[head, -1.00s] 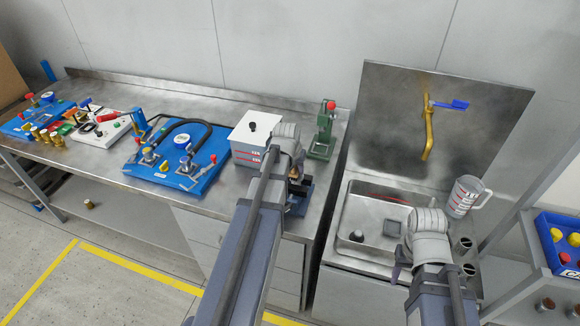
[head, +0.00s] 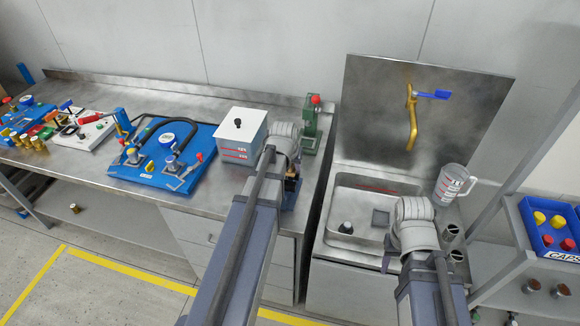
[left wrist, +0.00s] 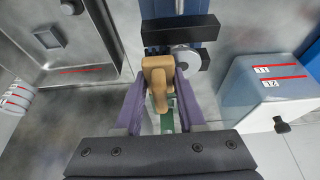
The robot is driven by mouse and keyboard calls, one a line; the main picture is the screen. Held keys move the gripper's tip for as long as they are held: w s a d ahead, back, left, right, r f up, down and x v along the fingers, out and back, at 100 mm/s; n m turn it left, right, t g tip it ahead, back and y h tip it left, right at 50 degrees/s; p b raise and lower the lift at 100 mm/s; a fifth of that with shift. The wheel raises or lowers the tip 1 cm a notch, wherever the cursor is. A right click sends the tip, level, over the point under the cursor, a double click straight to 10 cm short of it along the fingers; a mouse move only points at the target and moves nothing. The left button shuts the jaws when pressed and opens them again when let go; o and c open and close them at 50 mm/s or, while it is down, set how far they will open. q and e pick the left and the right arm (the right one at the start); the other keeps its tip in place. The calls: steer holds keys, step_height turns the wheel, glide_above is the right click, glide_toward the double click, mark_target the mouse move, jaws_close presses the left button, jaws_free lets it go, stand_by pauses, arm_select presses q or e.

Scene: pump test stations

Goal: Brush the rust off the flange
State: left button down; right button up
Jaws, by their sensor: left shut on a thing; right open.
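My left gripper (left wrist: 165,112) is shut on a tan wooden-handled brush (left wrist: 158,80). In the head view my left gripper (head: 292,178) is mostly hidden behind its own wrist. The brush is right by a blue vise (left wrist: 180,30) with dark jaws. A grey round part, likely the flange (left wrist: 188,60), sits at the vise jaws beside the brush head. I cannot tell whether the bristles touch it, and no rust is clear. The vise (head: 290,195) stands at the bench's right front corner. My right gripper (head: 389,256) is open in front of the sink, mostly hidden by its arm.
A white box (head: 241,140) stands left of the vise, and a green press (head: 311,125) behind it. Blue pump boards (head: 165,158) fill the bench further left. The sink (head: 350,182), a jug (head: 453,184) and a rack with a blue bin (head: 536,232) are right.

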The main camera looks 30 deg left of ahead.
arm_select(q)
steer(key=shift+r, duration=0.1)
step_height(320, 180, up, 6)
steer(key=p, duration=0.6)
step_height(320, 180, up, 3)
steer(key=p, duration=0.3)
steer(key=shift+w+a+f, duration=0.1)
steer(key=shift+f, duration=0.1)
stand_by(0.4)
